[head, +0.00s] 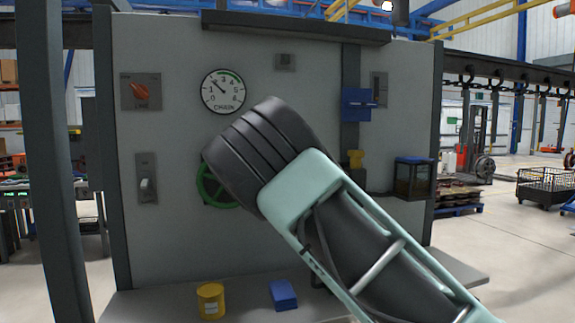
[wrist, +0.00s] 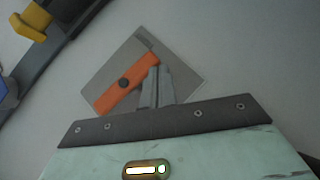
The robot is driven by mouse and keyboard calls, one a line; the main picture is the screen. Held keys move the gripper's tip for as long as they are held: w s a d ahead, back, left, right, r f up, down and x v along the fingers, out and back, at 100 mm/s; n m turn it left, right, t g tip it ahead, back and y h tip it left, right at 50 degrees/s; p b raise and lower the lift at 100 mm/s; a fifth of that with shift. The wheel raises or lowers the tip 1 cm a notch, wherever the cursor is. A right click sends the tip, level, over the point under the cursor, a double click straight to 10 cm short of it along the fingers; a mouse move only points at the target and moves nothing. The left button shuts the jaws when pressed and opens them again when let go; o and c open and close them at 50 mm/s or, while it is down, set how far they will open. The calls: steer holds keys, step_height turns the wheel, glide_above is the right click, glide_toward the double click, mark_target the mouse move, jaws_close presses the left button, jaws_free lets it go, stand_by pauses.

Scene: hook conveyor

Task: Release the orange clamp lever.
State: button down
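The orange lever (wrist: 112,95) shows in the wrist view, on a tilted-looking grey plate (wrist: 185,65) on the pale panel. It has a dark round pivot and slants from lower left to upper right. My gripper (wrist: 157,72) has its two grey fingers close together, with no clear gap between them. Their tips overlap the upper right part of the lever in the picture; I cannot tell whether they touch it. In the head view my arm covers the middle of the panel, and this lever is not seen there.
The panel (head: 180,240) carries a chain gauge (head: 223,91), a red-orange rotary switch (head: 140,90), a toggle switch (head: 147,185), a green handwheel (head: 212,190) and a blue box (head: 358,103). A yellow fitting (head: 356,158) is beside my arm. A yellow can (head: 211,300) and blue block (head: 283,295) stand on the shelf.

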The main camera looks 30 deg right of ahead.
steer(key=b+v, duration=0.2)
steer(key=v, duration=1.5)
steer(key=shift+s+a+r, duration=0.1)
steer(key=s+a+f+g+y+p, duration=0.1)
steer(key=s+a+f+y, duration=0.15)
steer(key=f, duration=0.25)
steer(key=s+a+f+n+g+y+p, duration=0.1)
steer(key=s+a+f+g+y, duration=0.1)
steer(key=s+f, duration=0.3)
steer(key=s+a+f+g+y+p, duration=0.1)
steer(key=s+a+f+y, duration=0.1)
steer(key=f, duration=0.4)
steer(key=s+a+f+n+g+y+p, duration=0.1)
steer(key=s+a, duration=0.2)
steer(key=s, duration=0.7)
steer(key=s+a+f+n+g+y+p, duration=0.1)
steer(key=s+a, duration=0.3)
steer(key=s, duration=0.7)
steer(key=s+a+n+g+y+p, duration=0.1)
steer(key=s+a+n+y, duration=0.2)
steer(key=s, duration=0.7)
steer(key=shift+s+a+f+g, duration=0.2)
steer(key=shift+a+f+g, duration=0.15)
steer(key=shift+a, duration=0.35)
